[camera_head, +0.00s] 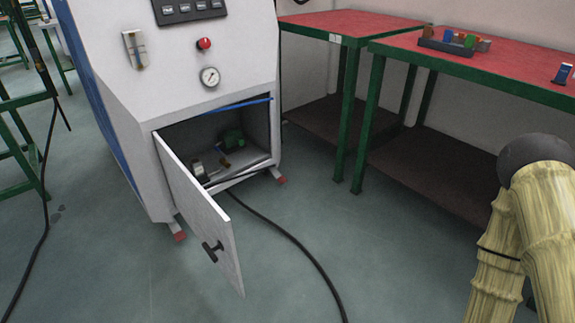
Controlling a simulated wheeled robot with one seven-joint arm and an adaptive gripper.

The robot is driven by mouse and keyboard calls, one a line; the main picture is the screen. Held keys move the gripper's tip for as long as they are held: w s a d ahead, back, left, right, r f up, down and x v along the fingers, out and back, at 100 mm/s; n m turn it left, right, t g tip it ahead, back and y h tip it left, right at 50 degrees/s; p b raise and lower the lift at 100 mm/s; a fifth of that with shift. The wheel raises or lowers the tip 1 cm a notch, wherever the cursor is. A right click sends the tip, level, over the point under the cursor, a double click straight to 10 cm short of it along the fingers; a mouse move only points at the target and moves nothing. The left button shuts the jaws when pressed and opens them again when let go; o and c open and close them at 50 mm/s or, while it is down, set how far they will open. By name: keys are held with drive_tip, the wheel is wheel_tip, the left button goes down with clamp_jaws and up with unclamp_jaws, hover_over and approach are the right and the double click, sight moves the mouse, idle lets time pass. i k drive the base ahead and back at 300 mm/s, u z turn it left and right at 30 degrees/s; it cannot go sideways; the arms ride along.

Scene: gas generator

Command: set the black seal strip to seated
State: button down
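The white generator cabinet (115,88) stands at centre left with its lower door (198,213) swung open toward me. A thin dark strip (240,178) runs along the bottom edge of the opening and may be the black seal strip. I cannot tell whether it lies in the edge or is loose. A blue strip (238,105) lies along the top edge of the opening. My gripper is not in view; only pale yellow, sleeved parts of my arm show at the right.
A motor-like part and a green part (232,139) sit inside the compartment. A black hose (302,247) trails across the floor from below the opening. Red-topped benches (345,23) with green legs stand right. The floor before the door is otherwise clear.

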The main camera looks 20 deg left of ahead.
sight(266, 168)
drive_tip(key=u, duration=0.2)
drive_tip(key=i, duration=0.7)
drive_tip(key=u, duration=0.75)
drive_tip(key=i, duration=0.4)
drive_tip(key=u, duration=0.35)
